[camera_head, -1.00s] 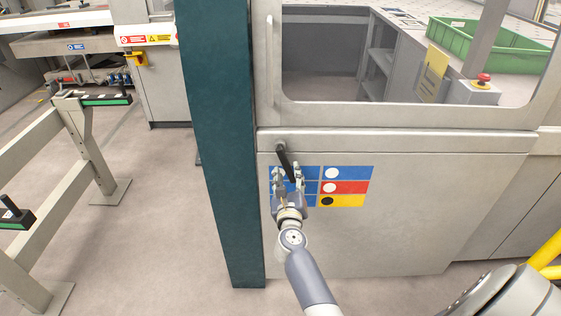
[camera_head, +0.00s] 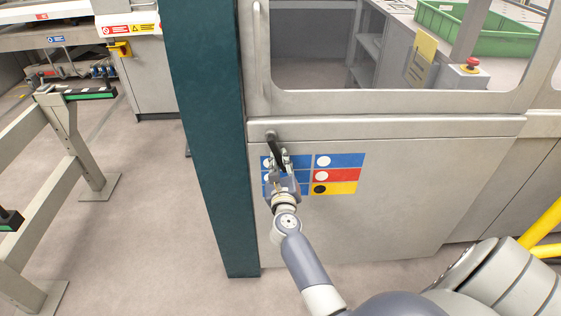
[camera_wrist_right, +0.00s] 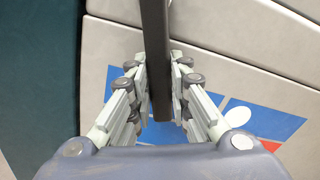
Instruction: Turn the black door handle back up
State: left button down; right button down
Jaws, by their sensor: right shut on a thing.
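The black door handle (camera_head: 275,148) is mounted at the upper left of the light grey door panel (camera_head: 420,190). It points downward from its pivot, slightly tilted to the right. My right gripper (camera_head: 281,161) is shut on the lower part of the handle. In the right wrist view the handle (camera_wrist_right: 156,60) runs down between the two fingers of the right gripper (camera_wrist_right: 161,95), which press on it from both sides. My left gripper is not in view.
A dark green post (camera_head: 210,150) stands just left of the door. A sticker with coloured fields (camera_head: 337,174) lies behind the gripper on the panel. A window frame (camera_head: 390,103) is above. A yellow rail (camera_head: 543,230) is at the right, and floor is clear below.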

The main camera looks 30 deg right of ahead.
jog(key=shift+d+r, duration=0.1)
jog(key=shift+r, duration=0.05)
jog(key=shift+s+d+r+n+p, duration=0.1)
jog(key=shift+n+p, duration=0.2)
jog(key=shift+p, duration=0.1)
jog(key=d+r+n+p, duration=0.1)
jog(key=n+p, duration=0.1)
jog(key=s+n+p, duration=0.1)
jog(key=n+p, duration=0.1)
jog(key=shift+d+r, duration=0.4)
jog(key=r+n+p, duration=0.1)
jog(key=p, duration=0.1)
jog(key=d+r+n+p, duration=0.1)
jog(key=n+p, duration=0.1)
jog(key=s+r+n+p, duration=0.1)
jog(key=n+p, duration=0.1)
jog(key=shift+d, duration=0.3)
jog(key=shift+s+d+r+n+p, duration=0.1)
jog(key=shift+r+n+p, duration=0.4)
jog(key=shift+n+p, duration=0.55)
jog(key=shift+d+r+n+p, duration=0.1)
jog(key=shift+r+n+p, duration=0.4)
jog(key=shift+n+p, duration=0.5)
jog(key=shift+n, duration=0.25)
jog(key=c, duration=1.5)
grip_release()
jog(key=shift+c, duration=0.2)
jog(key=shift+o, duration=0.3)
jog(key=shift+f, duration=0.1)
